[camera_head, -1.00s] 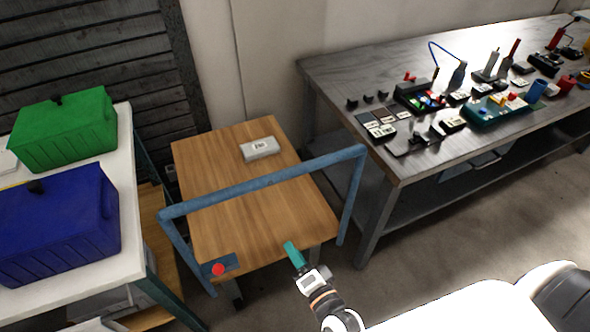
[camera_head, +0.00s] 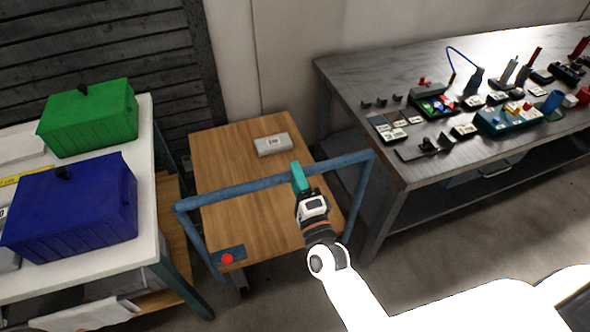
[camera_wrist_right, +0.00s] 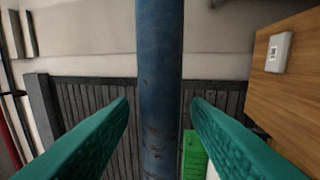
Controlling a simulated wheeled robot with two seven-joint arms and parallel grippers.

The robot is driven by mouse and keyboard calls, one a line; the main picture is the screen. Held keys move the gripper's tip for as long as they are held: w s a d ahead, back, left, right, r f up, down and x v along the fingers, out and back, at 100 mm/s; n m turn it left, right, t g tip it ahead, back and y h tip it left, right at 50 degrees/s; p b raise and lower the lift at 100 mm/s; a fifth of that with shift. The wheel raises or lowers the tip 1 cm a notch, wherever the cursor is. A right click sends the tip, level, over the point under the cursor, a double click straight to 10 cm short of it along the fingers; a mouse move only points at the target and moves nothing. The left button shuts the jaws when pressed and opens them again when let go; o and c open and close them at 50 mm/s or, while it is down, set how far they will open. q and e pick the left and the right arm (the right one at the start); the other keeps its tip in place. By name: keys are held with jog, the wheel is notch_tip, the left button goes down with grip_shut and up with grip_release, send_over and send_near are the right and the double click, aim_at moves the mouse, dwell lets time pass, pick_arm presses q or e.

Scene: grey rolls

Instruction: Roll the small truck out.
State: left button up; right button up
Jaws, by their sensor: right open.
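The small truck has a wooden deck (camera_head: 225,147) and a blue tubular push handle (camera_head: 240,189). It stands between the white table and the grey workbench. My right gripper (camera_head: 299,178) is at the handle's top bar, right of its middle. In the right wrist view, the blue bar (camera_wrist_right: 160,90) runs between the two green fingers (camera_wrist_right: 160,125), with a gap on each side. The gripper is open and around or just short of the bar; I cannot tell how deep. My left gripper is not in view.
A grey labelled box (camera_head: 272,144) lies on the deck, and a red button (camera_head: 227,259) sits at its near left corner. The white table (camera_head: 150,190) with green and blue bins is close on the left. The workbench (camera_head: 345,85) is close on the right.

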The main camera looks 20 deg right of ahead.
jog(key=shift+w+r, duration=0.1)
jog(key=shift+w, duration=0.45)
grip_shut()
